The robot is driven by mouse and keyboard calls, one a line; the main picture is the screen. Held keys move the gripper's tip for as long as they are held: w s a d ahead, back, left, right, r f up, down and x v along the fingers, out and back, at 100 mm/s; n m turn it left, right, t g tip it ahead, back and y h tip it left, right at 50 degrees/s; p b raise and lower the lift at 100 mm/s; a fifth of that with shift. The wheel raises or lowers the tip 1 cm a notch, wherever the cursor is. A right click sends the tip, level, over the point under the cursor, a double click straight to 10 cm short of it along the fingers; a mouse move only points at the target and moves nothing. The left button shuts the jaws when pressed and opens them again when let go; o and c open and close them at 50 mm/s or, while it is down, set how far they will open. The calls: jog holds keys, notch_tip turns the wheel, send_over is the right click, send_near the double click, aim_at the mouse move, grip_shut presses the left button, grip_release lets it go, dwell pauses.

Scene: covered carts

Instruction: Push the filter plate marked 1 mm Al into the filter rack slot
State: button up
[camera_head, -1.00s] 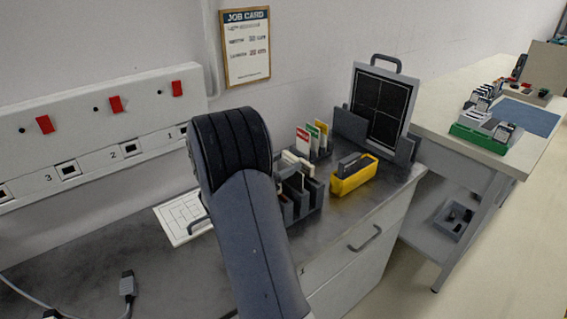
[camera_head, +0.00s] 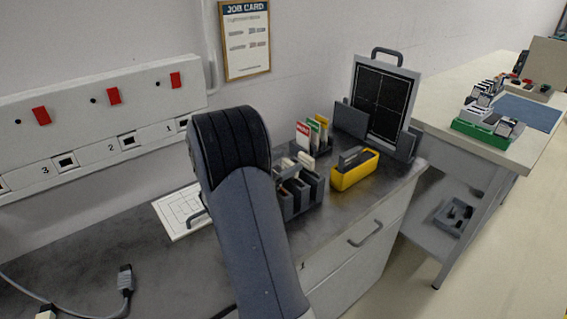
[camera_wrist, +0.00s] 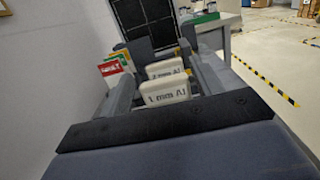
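The filter plate marked 1 mm Al (camera_wrist: 166,90) is a pale plate whose label faces me in the wrist view. Another pale plate marked mm Al (camera_wrist: 165,68) stands behind it; its number is hard to read. My gripper (camera_wrist: 163,82) shows as two grey fingers, spread apart, one to each side of the plates. I see no clear contact with the near plate. The dark grey filter rack (camera_head: 303,193) stands on the bench with pale plates in it, partly hidden by my arm. How deep the plate sits is unclear.
A yellow holder (camera_head: 354,174) stands just right of the rack. Red, green and yellow cards (camera_head: 312,133) stand behind it. A framed dark panel (camera_head: 382,98) is at the back. A white grid sheet (camera_head: 180,212) lies left of my arm, and a cable (camera_head: 125,281) lies front left.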

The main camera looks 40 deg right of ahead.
jog(key=o, duration=0.3)
jog(key=shift+o, duration=0.2)
jog(key=w+a+b, duration=0.1)
jog(key=a, duration=0.9)
jog(key=shift+a+f, duration=0.35)
jog(key=d, duration=0.7)
jog(key=s+d+p, duration=0.1)
jog(key=d, duration=0.2)
jog(key=shift+d+r, duration=0.35)
jog(key=shift+d, duration=0.05)
jog(key=shift+r+p, duration=0.3)
jog(key=shift+r, duration=0.2)
